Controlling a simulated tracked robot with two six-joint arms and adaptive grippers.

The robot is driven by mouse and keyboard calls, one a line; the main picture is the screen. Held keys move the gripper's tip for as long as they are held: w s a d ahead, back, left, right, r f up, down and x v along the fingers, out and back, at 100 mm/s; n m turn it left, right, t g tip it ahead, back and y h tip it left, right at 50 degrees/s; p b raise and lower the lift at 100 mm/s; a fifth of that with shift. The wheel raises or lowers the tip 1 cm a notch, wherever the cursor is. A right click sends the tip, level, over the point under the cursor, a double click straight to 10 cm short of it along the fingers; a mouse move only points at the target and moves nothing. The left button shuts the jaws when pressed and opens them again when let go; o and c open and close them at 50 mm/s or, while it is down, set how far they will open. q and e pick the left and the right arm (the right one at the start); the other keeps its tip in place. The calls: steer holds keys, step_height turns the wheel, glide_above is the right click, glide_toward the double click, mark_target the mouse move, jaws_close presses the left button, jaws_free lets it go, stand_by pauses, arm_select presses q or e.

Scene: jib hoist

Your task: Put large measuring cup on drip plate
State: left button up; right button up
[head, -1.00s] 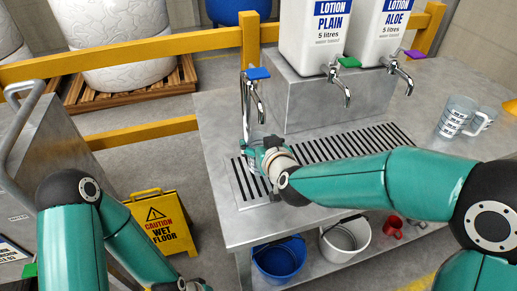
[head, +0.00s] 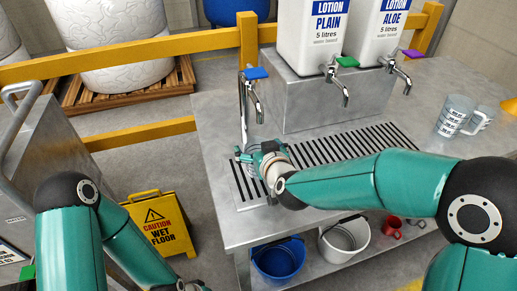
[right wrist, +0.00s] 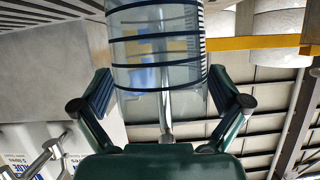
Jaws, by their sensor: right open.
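A clear measuring cup with dark bands (right wrist: 158,50) stands between the fingers of my right gripper (right wrist: 160,100), very close in the right wrist view. Those fingers are spread, one on each side of the cup. In the head view, my right gripper (head: 257,156) is low over the left part of the slatted drip plate (head: 375,141), below the blue-handled tap, and mostly hides the cup. Two more clear cups stand at the right of the counter: a banded one (head: 453,115) and another (head: 483,119) partly behind it. My left gripper's fingers are out of view.
White lotion containers (head: 312,38) stand on a steel block (head: 300,98) with taps over the plate. A blue bucket (head: 279,262) and a white bucket (head: 344,239) sit on the lower shelf. A yellow wet-floor sign (head: 161,224) stands left of the counter.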

steer(key=shift+r, duration=0.2)
steer(key=shift+s+d+r, duration=0.1)
steer(key=shift+s+d, duration=0.05)
steer(key=shift+s, duration=0.15)
steer(key=v, duration=1.1)
steer(key=shift+s, duration=0.15)
